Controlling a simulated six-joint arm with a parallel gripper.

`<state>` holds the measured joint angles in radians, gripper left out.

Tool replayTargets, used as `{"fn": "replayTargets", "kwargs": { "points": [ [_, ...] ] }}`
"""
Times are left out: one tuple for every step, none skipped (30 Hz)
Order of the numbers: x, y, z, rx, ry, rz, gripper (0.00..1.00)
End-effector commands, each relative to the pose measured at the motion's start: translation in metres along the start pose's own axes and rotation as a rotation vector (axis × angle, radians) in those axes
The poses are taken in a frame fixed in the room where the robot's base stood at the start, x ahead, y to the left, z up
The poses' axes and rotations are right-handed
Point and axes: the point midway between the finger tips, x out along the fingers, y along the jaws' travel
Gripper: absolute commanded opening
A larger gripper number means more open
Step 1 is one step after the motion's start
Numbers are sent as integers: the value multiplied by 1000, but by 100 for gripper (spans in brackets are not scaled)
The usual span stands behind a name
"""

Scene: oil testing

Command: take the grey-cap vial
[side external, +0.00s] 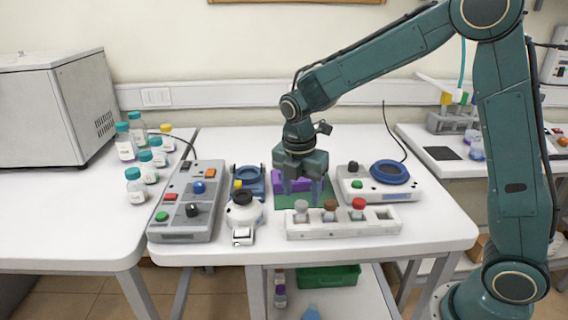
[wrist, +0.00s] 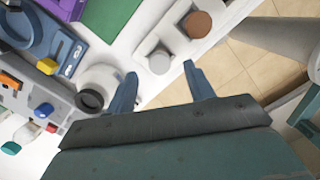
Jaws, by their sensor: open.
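The grey-cap vial (side external: 301,208) stands upright in the leftmost filled slot of a white rack (side external: 345,226). In the wrist view its grey cap (wrist: 158,61) lies just ahead of and between my fingertips. My gripper (side external: 302,195) points down with its two blue-grey fingers apart and nothing held. In the side view its fingers show just behind and above the grey cap; how far above, I cannot tell. The fingers also show in the wrist view (wrist: 160,72). The lower part of the vial is hidden in the rack.
A brown-cap vial (side external: 330,206) and a red-cap vial (side external: 358,205) stand right of the grey cap. A white round device (side external: 243,212) is close on the left. Behind are a green mat (side external: 284,203) and a device with a blue ring (side external: 390,172). The rack's right slot is empty.

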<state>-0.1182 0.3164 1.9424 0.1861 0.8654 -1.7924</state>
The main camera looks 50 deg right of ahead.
Motion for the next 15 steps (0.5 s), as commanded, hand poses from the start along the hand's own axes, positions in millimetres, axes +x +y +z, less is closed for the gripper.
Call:
{"fn": "replayTargets", "kwargs": {
  "points": [
    [1, 0, 0, 0, 0, 0, 53],
    [1, 0, 0, 0, 0, 0, 53],
    [1, 0, 0, 0, 0, 0, 53],
    [1, 0, 0, 0, 0, 0, 53],
    [1, 0, 0, 0, 0, 0, 53],
    [2, 0, 0, 0, 0, 0, 53],
    [3, 0, 0, 0, 0, 0, 53],
    [4, 0, 0, 0, 0, -1, 53],
    [6, 0, 0, 0, 0, 0, 53],
    [8, 0, 0, 1, 0, 0, 53],
    [10, 0, 0, 1, 0, -1, 53],
    [14, 0, 0, 1, 0, -2, 53],
    [18, 0, 0, 1, 0, -3, 53],
    [21, 0, -1, 1, 0, -3, 53],
    [26, 0, -1, 0, 0, -4, 53]
  ]
}}
